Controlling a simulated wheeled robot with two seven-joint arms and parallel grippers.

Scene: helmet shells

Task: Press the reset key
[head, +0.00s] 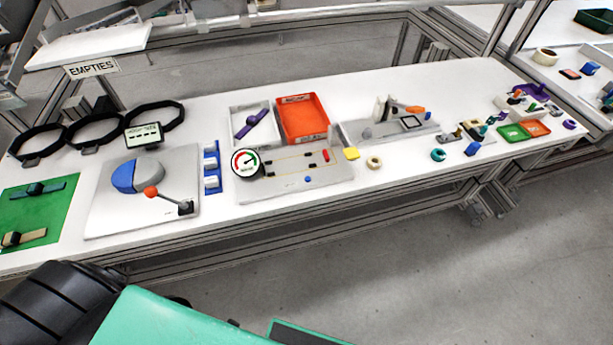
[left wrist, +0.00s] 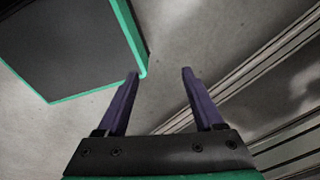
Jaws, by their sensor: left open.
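No label in the head view reads clearly as a reset key, so I cannot tell which part it is. A grey plate (head: 290,191) with a round dial gauge (head: 244,162) carries a small blue button (head: 308,179) near its front edge and a red upright piece (head: 326,156). To its left stands a blue strip with white blocks (head: 211,167). My left gripper (left wrist: 160,74) is open and empty in the left wrist view, over floor, with its purple fingers apart. Its fingertips do not show in the head view. My right gripper is not in view.
Behind are black rings (head: 95,129) and an orange tray (head: 303,119). The white table's front edge lies beyond my arm.

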